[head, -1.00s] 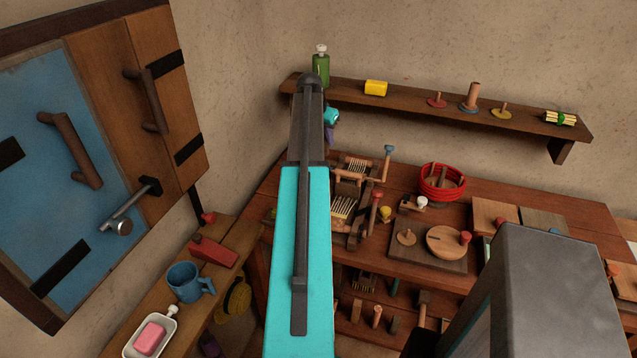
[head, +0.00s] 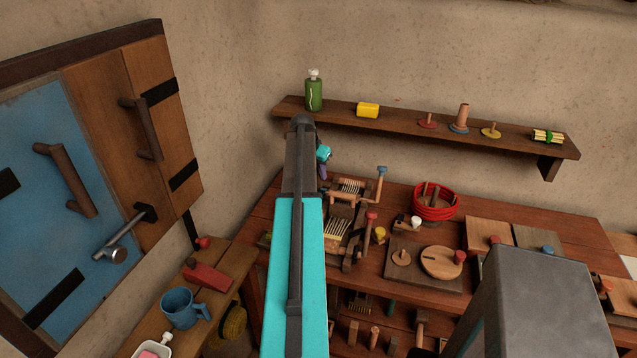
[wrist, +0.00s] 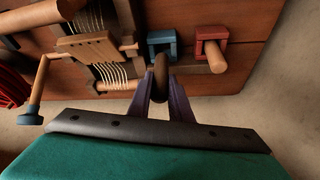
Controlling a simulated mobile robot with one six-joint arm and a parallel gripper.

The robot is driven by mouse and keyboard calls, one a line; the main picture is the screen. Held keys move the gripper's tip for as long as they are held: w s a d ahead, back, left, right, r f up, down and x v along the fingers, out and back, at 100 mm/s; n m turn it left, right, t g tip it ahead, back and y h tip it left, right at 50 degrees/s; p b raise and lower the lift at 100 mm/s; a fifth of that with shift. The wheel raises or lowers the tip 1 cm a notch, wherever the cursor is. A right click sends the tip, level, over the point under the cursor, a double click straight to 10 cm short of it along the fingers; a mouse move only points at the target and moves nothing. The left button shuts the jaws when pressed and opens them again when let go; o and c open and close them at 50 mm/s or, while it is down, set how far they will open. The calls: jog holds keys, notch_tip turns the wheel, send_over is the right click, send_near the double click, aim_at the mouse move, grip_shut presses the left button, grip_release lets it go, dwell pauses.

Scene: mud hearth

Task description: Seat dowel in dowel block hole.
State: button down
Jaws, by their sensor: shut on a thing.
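In the wrist view, my gripper (wrist: 162,82) has its purple fingers closed on a dark brown, rounded piece (wrist: 160,70), which seems to be the dowel seen nearly end-on. The piece stands just in front of a small blue block (wrist: 162,37) on the wooden surface; I cannot tell whether they touch. A red block (wrist: 209,34) with a pale wooden peg (wrist: 215,57) is to its right. I cannot make out a hole, nor tell for certain which is the dowel block. In the head view my arm hides the blocks and most of the gripper; a purple finger (head: 321,171) shows.
A wooden loom-like frame (wrist: 88,47) with strings and a blue-ended handle (wrist: 31,115) stands close left of the gripper. In the head view, a red coil (head: 436,212) and a board with a round wooden piece (head: 441,262) lie rightward. A wall shelf (head: 390,118) runs behind.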

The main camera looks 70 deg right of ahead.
aim_at(319, 188)
jog(key=shift+f, duration=0.65)
jog(key=shift+f, duration=0.1)
jog(key=shift+f+p, duration=0.65)
jog(key=shift+f, duration=1.1)
jog(key=shift+f, duration=0.15)
jog(key=c, duration=1.6)
grip_release()
jog(key=shift+r, duration=0.25)
jog(key=b+v, duration=0.2)
jog(key=v, duration=0.9)
jog(key=shift+a+r+b, duration=0.2)
jog(key=shift+r+b, duration=0.15)
jog(key=shift+b, duration=0.05)
